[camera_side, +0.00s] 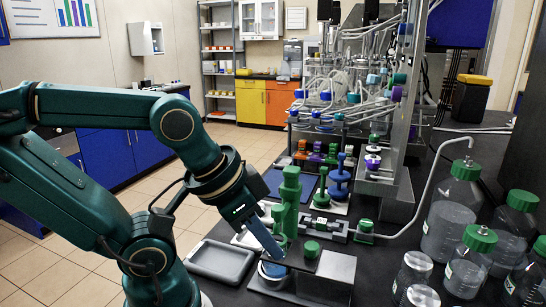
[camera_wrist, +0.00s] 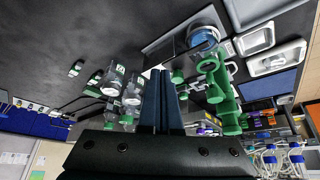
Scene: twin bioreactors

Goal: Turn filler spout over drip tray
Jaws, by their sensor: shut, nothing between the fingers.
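A tall green fitting with stacked knobs (camera_side: 288,205), which looks like the filler spout, stands on the black bench. It also shows right of my fingers in the wrist view (camera_wrist: 222,95). My gripper (camera_side: 278,256) is shut and empty, its blue-grey fingers pointing down just in front of the green fitting. I cannot tell whether they touch it. The shut fingers also show in the wrist view (camera_wrist: 160,72). A shallow grey tray (camera_side: 222,278) lies left of the fitting. I cannot tell which tray is the drip tray. A blue-rimmed round part (camera_side: 272,269) is partly hidden below the fingers.
A dark plate with a green knob (camera_side: 311,248) and a silver block (camera_side: 336,268) stand close right of my fingers. Clear bottles with green caps (camera_side: 452,210) fill the right side. A blue stacked fitting (camera_side: 339,180) and the reactor rack (camera_side: 400,130) stand behind.

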